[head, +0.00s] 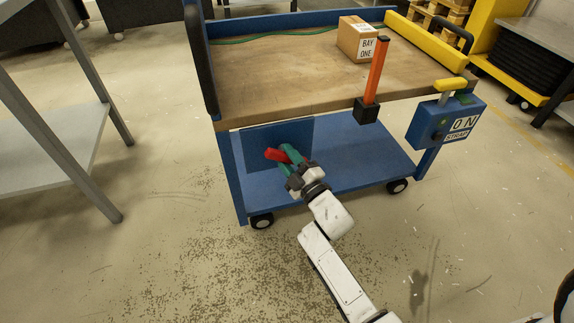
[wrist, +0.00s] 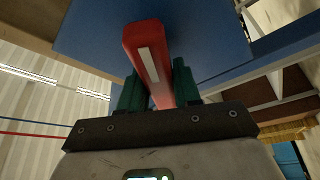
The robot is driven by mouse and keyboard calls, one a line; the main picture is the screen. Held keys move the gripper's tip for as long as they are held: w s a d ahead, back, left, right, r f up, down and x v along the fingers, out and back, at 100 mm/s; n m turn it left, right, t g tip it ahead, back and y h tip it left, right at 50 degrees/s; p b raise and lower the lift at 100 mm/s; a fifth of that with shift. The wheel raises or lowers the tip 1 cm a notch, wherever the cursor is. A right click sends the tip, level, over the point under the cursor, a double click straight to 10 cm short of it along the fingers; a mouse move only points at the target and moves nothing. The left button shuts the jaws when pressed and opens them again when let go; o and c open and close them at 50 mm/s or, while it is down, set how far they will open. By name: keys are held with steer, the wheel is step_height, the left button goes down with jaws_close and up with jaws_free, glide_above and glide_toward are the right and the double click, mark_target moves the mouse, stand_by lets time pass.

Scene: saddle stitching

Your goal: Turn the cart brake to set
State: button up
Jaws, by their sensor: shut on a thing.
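The blue cart (head: 231,168) stands in the middle of the head view, with a wooden top. A red lever (head: 272,154) shows in front of a blue panel (head: 302,133) under the cart's top. No label on this lever can be read. My gripper (head: 288,155) has its green fingers shut on the red lever. In the wrist view the lever (wrist: 147,52) is a red bar with a white stripe, standing between the green fingers of my gripper (wrist: 157,88). The fingers hide its lower part, and its pivot cannot be seen.
A blue box (head: 443,122) marked "ON" and "STRAP" with a yellow handle hangs at the cart's right. An orange post (head: 375,70) stands at the top's front edge. A carton (head: 356,40) marked "BAY ONE" sits on top. A grey table (head: 50,145) is at left. Floor in front is clear.

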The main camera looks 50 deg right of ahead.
steer(key=m+b, duration=0.1)
steer(key=m+h+b, duration=0.1)
steer(key=m, duration=0.1)
steer(key=shift+f+m, duration=0.25)
steer(key=shift+m, duration=0.05)
steer(key=m+h, duration=0.2)
steer(key=m, duration=0.1)
steer(key=shift+r+m, duration=0.25)
steer(key=shift+m, duration=0.05)
steer(key=m+h+p, duration=0.1)
steer(key=m, duration=0.1)
steer(key=m+h+p, duration=0.1)
steer(key=m, duration=0.1)
steer(key=shift+r+m+h, duration=0.1)
steer(key=shift+m+h, duration=0.2)
steer(key=shift+m+g+h+p, duration=0.65)
steer(key=shift+m+h, duration=0.25)
steer(key=shift+m, duration=0.9)
steer(key=shift+f, duration=0.2)
steer(key=o, duration=1)
steer(key=shift+c, duration=0.2)
steer(key=p+v, duration=0.2)
steer(key=v, duration=0.8)
steer(key=shift+s+a+f, duration=0.2)
steer(key=shift+s+a, duration=0.05)
